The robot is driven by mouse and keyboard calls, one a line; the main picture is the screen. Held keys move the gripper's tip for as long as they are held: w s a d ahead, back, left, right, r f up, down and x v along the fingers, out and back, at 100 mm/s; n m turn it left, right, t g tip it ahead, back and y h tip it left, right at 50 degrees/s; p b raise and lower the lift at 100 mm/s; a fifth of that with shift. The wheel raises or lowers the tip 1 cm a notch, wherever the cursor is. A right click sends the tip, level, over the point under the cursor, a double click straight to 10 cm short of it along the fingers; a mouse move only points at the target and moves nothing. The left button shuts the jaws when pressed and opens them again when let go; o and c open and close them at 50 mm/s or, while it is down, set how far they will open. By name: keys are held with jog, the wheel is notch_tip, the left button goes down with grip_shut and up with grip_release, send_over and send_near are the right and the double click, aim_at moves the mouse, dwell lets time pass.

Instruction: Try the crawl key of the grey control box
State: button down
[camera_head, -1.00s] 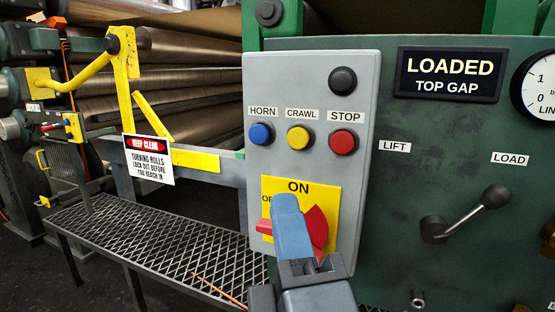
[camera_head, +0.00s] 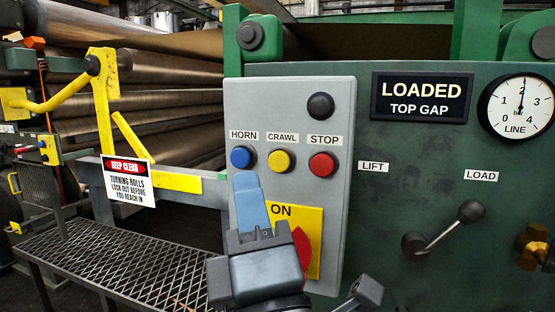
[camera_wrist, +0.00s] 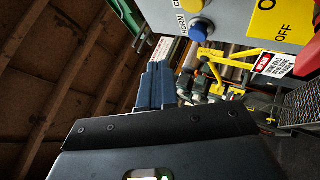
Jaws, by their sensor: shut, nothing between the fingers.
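The grey control box (camera_head: 232,112) carries a blue HORN key (camera_head: 241,157), a yellow CRAWL key (camera_head: 281,160) and a red STOP key (camera_head: 322,165) in a row. My gripper (camera_head: 248,176) is shut and empty, its blue fingers pointing up, with the tips just below the HORN key in the head view. I cannot tell whether they touch the box. In the wrist view, the closed fingers (camera_wrist: 155,75) show apart from the HORN key (camera_wrist: 198,33); the yellow CRAWL key (camera_wrist: 190,6) is partly cut off.
Below the keys, a yellow plate (camera_head: 313,222) with a red rotary switch (camera_head: 302,250) is partly hidden by my gripper. A black lever (camera_head: 440,232) stands right, between LIFT and LOAD labels. Yellow guard bars, a KEEP CLEAR sign (camera_head: 127,181) and rolls (camera_head: 165,113) are left.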

jog(key=shift+w+d+p, duration=0.15)
jog(key=shift+w+d, duration=0.2)
jog(key=shift+w, duration=0.65)
jog(key=shift+w+d+p, duration=0.2)
jog(key=shift+w+d, duration=0.2)
jog(key=shift+w, duration=0.65)
jog(key=shift+w+d+p, duration=0.15)
jog(key=shift+w+d, duration=0.2)
jog(key=shift+w, duration=0.65)
jog(key=shift+w, duration=0.1)
jog(key=shift+w+d, duration=0.15)
jog(key=shift+w, duration=0.15)
jog(key=shift+w+d, duration=0.2)
jog(key=shift+w, duration=0.25)
dwell(0.4)
dwell(0.4)
jog(key=shift+s+a, duration=0.3)
jog(key=shift+s, duration=0.6)
jog(key=shift+s+a+b, duration=0.15)
jog(key=shift+s+a, duration=0.15)
jog(key=shift+s, duration=0.5)
jog(key=shift+s+a+b, duration=0.1)
jog(key=shift+s+a, duration=0.2)
jog(key=shift+s, duration=0.45)
jog(key=shift+s+a+b, duration=0.15)
jog(key=shift+s+a, duration=0.15)
jog(key=shift+s, duration=0.5)
